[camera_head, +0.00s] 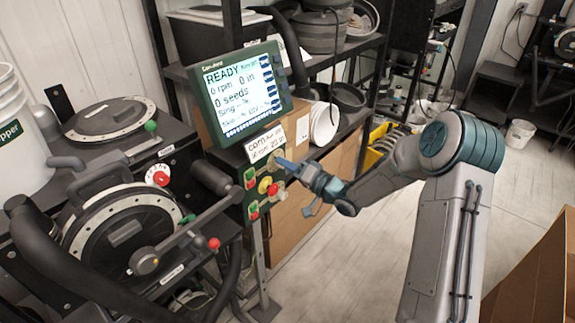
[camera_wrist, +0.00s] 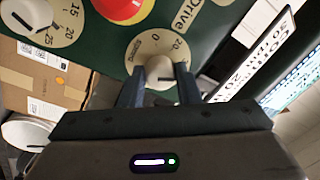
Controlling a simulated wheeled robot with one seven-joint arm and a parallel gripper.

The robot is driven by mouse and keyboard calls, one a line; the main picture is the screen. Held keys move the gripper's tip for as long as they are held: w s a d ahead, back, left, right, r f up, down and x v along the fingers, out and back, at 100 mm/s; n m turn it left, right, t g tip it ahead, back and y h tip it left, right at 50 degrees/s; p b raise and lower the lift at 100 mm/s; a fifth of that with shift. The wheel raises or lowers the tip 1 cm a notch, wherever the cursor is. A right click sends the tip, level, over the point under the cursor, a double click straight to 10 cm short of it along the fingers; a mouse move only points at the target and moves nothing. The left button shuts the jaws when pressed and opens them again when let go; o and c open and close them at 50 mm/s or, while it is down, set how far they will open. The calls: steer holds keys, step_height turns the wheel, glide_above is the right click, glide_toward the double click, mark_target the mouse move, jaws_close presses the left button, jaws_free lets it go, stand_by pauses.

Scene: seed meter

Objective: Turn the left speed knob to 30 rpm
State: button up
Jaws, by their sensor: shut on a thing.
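My gripper (camera_wrist: 160,82) is shut on a pale round knob (camera_wrist: 158,72) on the dark green control panel, with one finger on each side of it. A second pale knob (camera_wrist: 30,16), with a dial marked 15, 20 and 25, is at the upper left of the wrist view. In the head view my gripper (camera_head: 284,165) reaches the panel's upper right from the right and hides the held knob. The display (camera_head: 240,92) reads READY, 0 rpm and 0 seeds.
A card (camera_head: 265,142) hangs under the display. Black machinery with a round drum (camera_head: 122,230) stands left of the panel. The floor (camera_head: 345,265) in front of the boxes is clear.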

stand_by(0.3)
steer(key=o, duration=1)
steer(key=shift+c, duration=0.2)
steer(key=b+v, duration=0.3)
steer(key=v, duration=1.1)
steer(key=shift+a+f, duration=0.1)
